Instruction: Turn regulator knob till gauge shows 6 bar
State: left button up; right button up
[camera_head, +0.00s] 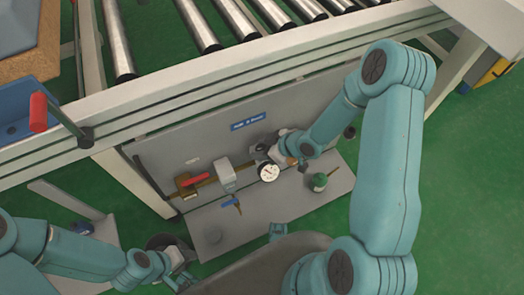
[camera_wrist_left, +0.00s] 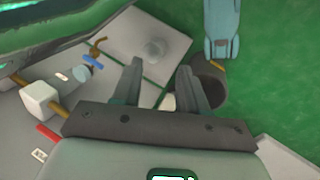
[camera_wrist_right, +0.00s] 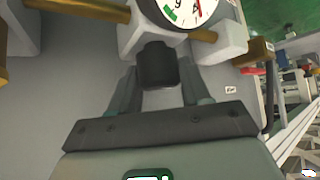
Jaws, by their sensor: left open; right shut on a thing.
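The round white gauge (camera_head: 268,171) is on the panel, beside the regulator. In the right wrist view the gauge (camera_wrist_right: 185,14) is cut off by the top edge; a green patch and a red pointer or mark show, but I cannot tell the exact reading. My right gripper (camera_head: 285,149) is at the regulator. Its fingers (camera_wrist_right: 160,84) are shut around the dark regulator knob (camera_wrist_right: 158,66), one on each side. My left gripper (camera_head: 180,272) is low at the left, away from the gauge. Its fingers (camera_wrist_left: 160,80) are open and empty.
The grey panel (camera_head: 160,148) carries a red-handled valve (camera_head: 196,180), a white filter block (camera_head: 225,172) and a blue-handled valve (camera_head: 229,203). A dark round container (camera_wrist_left: 208,82) is near my left gripper. The roller conveyor (camera_head: 200,28) is above.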

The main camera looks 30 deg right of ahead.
jog(key=m+h+b, duration=0.1)
jog(key=b, duration=0.1)
jog(key=m+t+h+b, duration=0.1)
jog(key=m+b, duration=0.1)
jog(key=b, duration=0.1)
jog(key=shift+a+f, duration=0.1)
jog(key=shift+f, duration=0.25)
jog(key=shift+r+m+h+b, duration=0.2)
jog(key=shift+m+h+b, duration=0.7)
jog(key=shift+m, duration=0.2)
jog(key=m+h, duration=0.2)
jog(key=shift+r+m+t, duration=0.2)
jog(key=shift+m+t, duration=0.1)
jog(key=shift+m+h+p, duration=0.35)
jog(key=shift+m+h, duration=0.75)
jog(key=shift+m, duration=0.3)
jog(key=shift+w, duration=0.1)
jog(key=o, duration=0.7)
